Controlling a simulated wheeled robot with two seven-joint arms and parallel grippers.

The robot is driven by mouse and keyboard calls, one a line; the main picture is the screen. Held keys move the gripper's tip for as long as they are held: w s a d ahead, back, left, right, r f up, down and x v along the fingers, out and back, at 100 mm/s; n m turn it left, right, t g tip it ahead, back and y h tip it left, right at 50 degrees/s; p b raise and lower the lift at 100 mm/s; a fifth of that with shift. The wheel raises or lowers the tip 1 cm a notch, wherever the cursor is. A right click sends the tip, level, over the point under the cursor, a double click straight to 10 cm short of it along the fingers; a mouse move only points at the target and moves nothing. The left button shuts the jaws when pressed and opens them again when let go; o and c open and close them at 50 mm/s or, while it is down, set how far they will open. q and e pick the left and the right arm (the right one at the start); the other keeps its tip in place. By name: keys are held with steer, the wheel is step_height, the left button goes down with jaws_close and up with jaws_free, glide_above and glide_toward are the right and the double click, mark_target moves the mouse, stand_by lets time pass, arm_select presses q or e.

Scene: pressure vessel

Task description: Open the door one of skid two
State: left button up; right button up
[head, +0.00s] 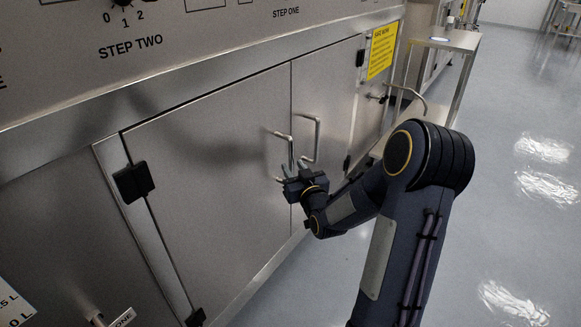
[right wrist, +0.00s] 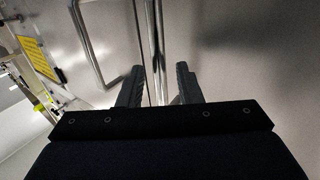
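A wide steel door (head: 215,170) of the skid is flush with the front, with a black hinge (head: 133,181) on its left. Its bar handle (head: 290,150) is near its right edge. The handle also shows in the right wrist view (right wrist: 159,45). A second door (head: 325,95) with its own handle (head: 316,140) adjoins on the right; that handle is left of the fingers in the wrist view (right wrist: 88,45). My right gripper (head: 293,170) is at the lower part of the wide door's handle. Its fingers (right wrist: 158,84) are apart, one on each side of the bar, with gaps visible. My left gripper is out of view.
A panel marked STEP TWO and STEP ONE (head: 200,38) runs above the doors. A yellow sign (head: 382,50) is at the right, by a steel side table (head: 452,40). The grey floor (head: 510,200) at the right is clear.

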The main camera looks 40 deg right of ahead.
steer(key=shift+x, duration=1.45)
jaws_close()
